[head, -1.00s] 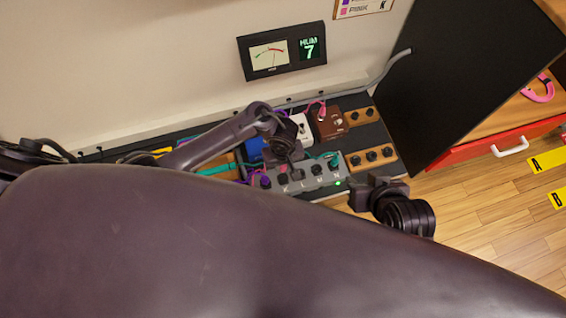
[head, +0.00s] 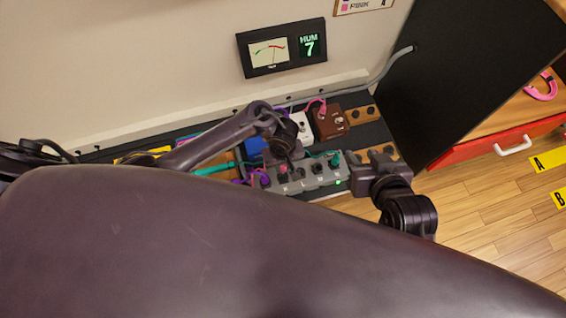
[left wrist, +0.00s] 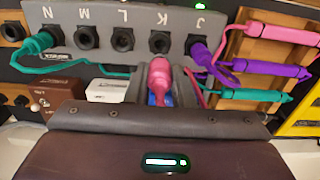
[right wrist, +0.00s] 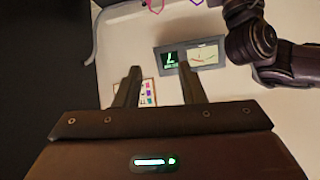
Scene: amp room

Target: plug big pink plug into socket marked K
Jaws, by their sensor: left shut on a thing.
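The pink plug (left wrist: 160,75) is between the fingers of my left gripper (left wrist: 160,92), which is shut on it. In the left wrist view its end points at the socket marked K (left wrist: 159,42) on the grey socket strip (left wrist: 105,14), appearing just short of it; I cannot tell the depth. In the head view my left gripper (head: 287,165) is over the strip and partly hides it. My right gripper (head: 362,170) is at the strip's right end; the right wrist view shows its fingers (right wrist: 160,85) apart and empty.
A green plug (left wrist: 40,42) fills socket N and a purple plug (left wrist: 199,50) fills J. Sockets L and M are empty. A wooden rack (left wrist: 262,50) holds pink, purple and green plugs. A black panel (head: 455,75) stands at the right.

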